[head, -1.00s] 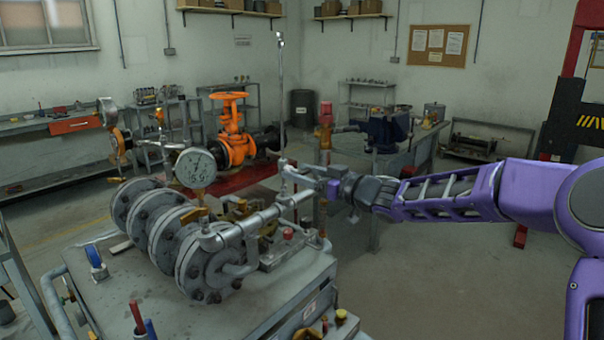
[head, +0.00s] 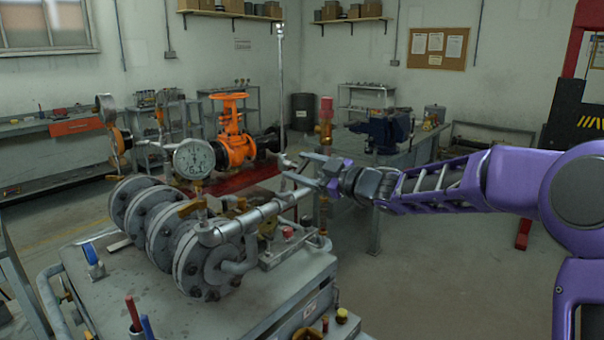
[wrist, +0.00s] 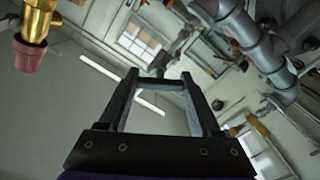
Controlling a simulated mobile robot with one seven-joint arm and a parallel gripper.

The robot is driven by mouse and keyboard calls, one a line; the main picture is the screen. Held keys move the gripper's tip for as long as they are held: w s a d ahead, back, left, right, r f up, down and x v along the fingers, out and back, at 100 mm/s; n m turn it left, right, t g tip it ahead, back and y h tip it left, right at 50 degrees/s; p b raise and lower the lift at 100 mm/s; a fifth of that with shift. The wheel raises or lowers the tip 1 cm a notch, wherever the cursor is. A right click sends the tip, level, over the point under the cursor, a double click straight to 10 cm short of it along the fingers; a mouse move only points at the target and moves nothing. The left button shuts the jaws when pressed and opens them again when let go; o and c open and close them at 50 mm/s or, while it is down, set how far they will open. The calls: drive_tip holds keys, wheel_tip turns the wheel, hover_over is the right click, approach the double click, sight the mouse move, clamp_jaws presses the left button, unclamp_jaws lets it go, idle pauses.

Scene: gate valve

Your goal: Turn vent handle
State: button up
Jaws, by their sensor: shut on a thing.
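My gripper (head: 303,168) is in the middle of the head view, at the right end of the grey pipe assembly (head: 240,226). Its two fingers reach left around a grey metal piece, the vent handle (head: 284,161), at the foot of a tall thin upright rod (head: 281,90). The gripper is shut on this handle, and the fingers hide part of it. In the wrist view the fingers (wrist: 160,78) reach up and away, with a grey piece (wrist: 165,62) at their tips. The exact contact is hard to see there.
A red-capped brass valve (head: 326,122) stands just behind my gripper; it also shows in the wrist view (wrist: 36,38). A pressure gauge (head: 194,158) and several flanges (head: 205,268) are to the left. An orange valve (head: 232,130) stands behind.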

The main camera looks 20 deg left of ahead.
drive_tip(key=n+b, duration=0.2)
drive_tip(key=n, duration=0.3)
drive_tip(key=shift+n, duration=0.4)
drive_tip(key=n, duration=0.4)
drive_tip(key=shift+n, duration=0.3)
drive_tip(key=o, duration=1.4)
drive_tip(key=shift+d, duration=0.1)
drive_tip(key=v, duration=1.7)
drive_tip(key=shift+s+d+f, duration=0.1)
drive_tip(key=shift+s, duration=0.1)
